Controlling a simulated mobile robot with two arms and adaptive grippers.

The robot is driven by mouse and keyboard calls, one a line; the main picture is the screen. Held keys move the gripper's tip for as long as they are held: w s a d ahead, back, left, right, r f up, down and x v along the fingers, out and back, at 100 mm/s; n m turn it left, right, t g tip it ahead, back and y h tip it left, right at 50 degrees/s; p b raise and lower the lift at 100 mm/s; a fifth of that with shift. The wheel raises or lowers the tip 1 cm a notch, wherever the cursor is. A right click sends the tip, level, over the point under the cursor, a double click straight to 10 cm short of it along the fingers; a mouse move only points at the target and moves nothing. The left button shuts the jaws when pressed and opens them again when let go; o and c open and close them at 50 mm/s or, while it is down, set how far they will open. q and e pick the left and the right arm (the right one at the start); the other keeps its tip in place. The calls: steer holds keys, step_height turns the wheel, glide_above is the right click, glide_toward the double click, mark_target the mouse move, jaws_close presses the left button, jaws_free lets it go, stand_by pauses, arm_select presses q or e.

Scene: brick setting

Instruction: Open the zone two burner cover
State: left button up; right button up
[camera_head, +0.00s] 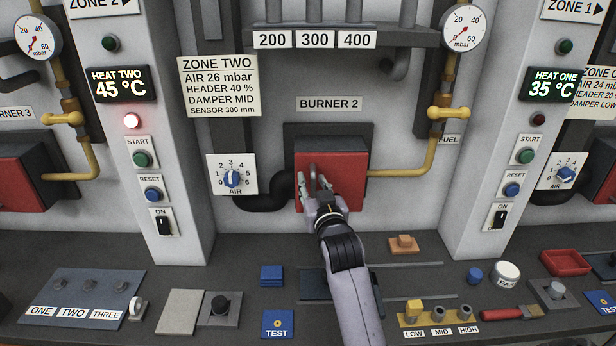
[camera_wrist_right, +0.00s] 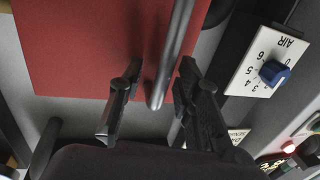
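The zone two burner cover (camera_head: 350,180) is a red panel under the BURNER 2 label (camera_head: 329,104); it looks closed. My right gripper (camera_head: 315,180) is in front of its left part. In the right wrist view the red cover (camera_wrist_right: 70,45) fills the upper left. A grey bar handle (camera_wrist_right: 172,50) stands in front of it. The two fingers of my right gripper (camera_wrist_right: 161,70) are apart, one on each side of the bar, with gaps visible. The gripper hides part of the cover and handle in the head view. My left gripper is not in view.
A yellow fuel pipe (camera_head: 400,172) with a valve (camera_head: 448,113) runs right of the cover. An AIR dial (camera_head: 232,178) and black elbow pipe (camera_head: 270,200) are on its left. The bench below carries a LOW/MID/HIGH block (camera_head: 440,316), a red-handled tool (camera_head: 505,313) and blue blocks (camera_head: 272,276).

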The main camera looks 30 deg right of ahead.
steer(key=shift+w, duration=0.1)
steer(key=shift+s+a+r, duration=0.1)
steer(key=shift+s+r, duration=0.15)
jaws_close()
steer(key=shift+w, duration=0.1)
stand_by(0.7)
